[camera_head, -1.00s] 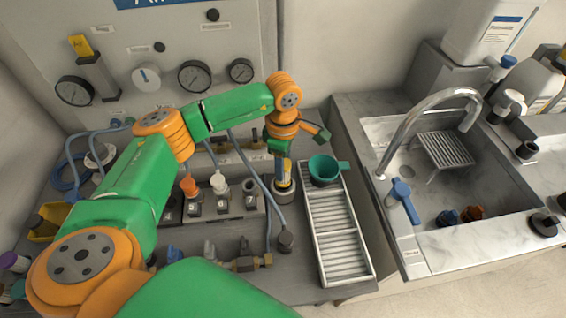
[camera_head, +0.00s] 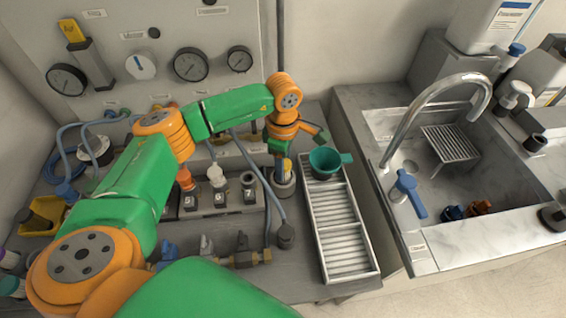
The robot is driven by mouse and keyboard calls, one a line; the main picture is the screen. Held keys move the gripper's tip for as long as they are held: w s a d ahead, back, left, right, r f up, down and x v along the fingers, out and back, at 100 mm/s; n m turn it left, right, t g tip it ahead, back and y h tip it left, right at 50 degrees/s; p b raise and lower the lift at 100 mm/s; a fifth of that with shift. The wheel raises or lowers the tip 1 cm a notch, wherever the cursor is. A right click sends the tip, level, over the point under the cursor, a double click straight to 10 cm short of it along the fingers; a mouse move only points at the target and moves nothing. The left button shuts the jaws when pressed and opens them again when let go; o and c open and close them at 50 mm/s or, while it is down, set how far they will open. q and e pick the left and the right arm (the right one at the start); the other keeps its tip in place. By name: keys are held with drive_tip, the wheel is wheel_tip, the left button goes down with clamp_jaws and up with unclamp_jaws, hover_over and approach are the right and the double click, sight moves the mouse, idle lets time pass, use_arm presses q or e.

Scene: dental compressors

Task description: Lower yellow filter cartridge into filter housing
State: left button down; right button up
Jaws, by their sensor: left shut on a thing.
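The yellow filter cartridge (camera_head: 286,165) hangs upright below my left gripper (camera_head: 281,153), which is shut on it. Its lower part is hidden inside the grey cylindrical filter housing (camera_head: 284,188), and only a short yellow length shows above the rim. The housing stands on the counter between the numbered block and the slatted tray. My gripper is just above the housing mouth, and its fingers are partly hidden by the wrist. I cannot tell whether the cartridge touches the housing wall or bottom. My right gripper is out of view.
A slatted metal tray (camera_head: 342,241) with a teal cup (camera_head: 325,162) stands close to the right of the housing. A numbered block with fittings (camera_head: 219,199) and a hose ending in a grey plug (camera_head: 285,235) are to the left. The sink (camera_head: 500,180) is farther right.

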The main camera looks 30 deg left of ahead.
use_arm(q)
drive_tip(key=shift+f+b, duration=0.65)
drive_tip(key=shift+f, duration=0.2)
drive_tip(key=shift+r+p, duration=0.65)
drive_tip(key=shift+r, duration=0.2)
drive_tip(key=shift+f, duration=0.1)
drive_tip(key=shift+f+b, duration=0.75)
drive_tip(key=shift+b, duration=0.15)
drive_tip(key=shift+c, duration=1.6)
unclamp_jaws()
drive_tip(key=shift+r, duration=0.1)
